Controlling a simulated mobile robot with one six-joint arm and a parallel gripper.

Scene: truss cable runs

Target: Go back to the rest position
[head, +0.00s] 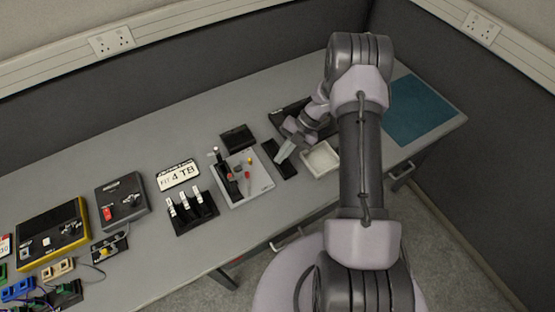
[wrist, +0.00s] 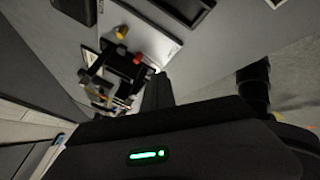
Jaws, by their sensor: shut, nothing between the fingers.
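My arm reaches over the bench in the head view, and my gripper (head: 283,153) hangs above the right part of the grey bench top (head: 140,150). The fingers are shut with nothing between them. They appear above or beside a dark tray (head: 281,168), and I cannot tell the exact height. In the wrist view the dark gripper body with a green light fills the lower part.
A light board (head: 262,184) with small coloured parts lies left of my gripper. A white tray (head: 321,160) is just right of it. A blue mat (head: 418,108) lies at the right end. Black holders (head: 194,213) and several devices stand further left. Walls close off the back and right.

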